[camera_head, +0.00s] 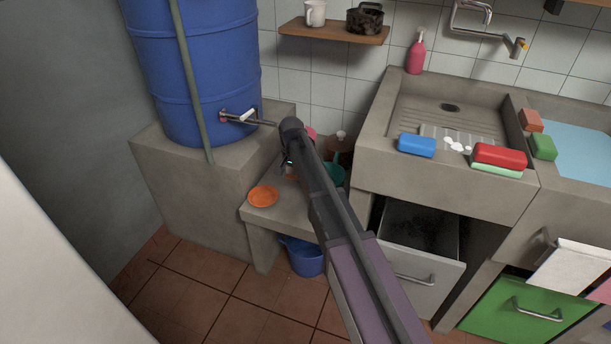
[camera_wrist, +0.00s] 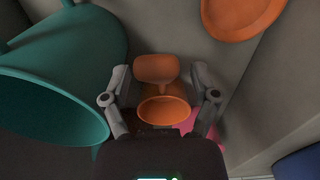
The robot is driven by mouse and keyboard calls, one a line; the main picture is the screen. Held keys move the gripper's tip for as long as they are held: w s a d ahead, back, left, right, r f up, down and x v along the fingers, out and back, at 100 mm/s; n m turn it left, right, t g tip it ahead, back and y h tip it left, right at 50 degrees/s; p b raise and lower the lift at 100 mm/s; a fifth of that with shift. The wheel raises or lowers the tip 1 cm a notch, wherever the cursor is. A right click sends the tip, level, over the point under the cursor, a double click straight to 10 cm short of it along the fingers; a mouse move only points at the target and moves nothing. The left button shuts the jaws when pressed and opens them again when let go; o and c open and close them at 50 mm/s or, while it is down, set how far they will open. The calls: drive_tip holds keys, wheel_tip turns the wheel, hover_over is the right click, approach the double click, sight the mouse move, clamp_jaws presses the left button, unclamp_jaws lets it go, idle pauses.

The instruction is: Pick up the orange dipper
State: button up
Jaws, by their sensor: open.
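The orange dipper (camera_wrist: 165,110) shows in the wrist view as a small round cup with a broad orange part above it. It lies between the two fingers of my gripper (camera_wrist: 161,88). The fingers are open, one on each side, with visible gaps to the orange. In the head view my gripper (camera_head: 289,163) is over the low concrete ledge (camera_head: 285,222), and my arm hides most of the dipper there. I cannot tell how the dipper rests.
A teal vessel (camera_wrist: 60,55) stands close left of my gripper. An orange dish (camera_head: 263,196) lies at the ledge's front left. A pink thing (camera_wrist: 205,125) is by the right finger. A blue barrel (camera_head: 205,70) with a tap stands behind left; a sink (camera_head: 440,115) is right.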

clamp_jaws()
drive_tip(key=shift+r, duration=0.2)
wheel_tip(320, 180, up, 10)
drive_tip(key=p, duration=1)
drive_tip(key=shift+f, duration=0.2)
idle(0.5)
drive_tip(key=c, duration=0.8)
unclamp_jaws()
clamp_jaws()
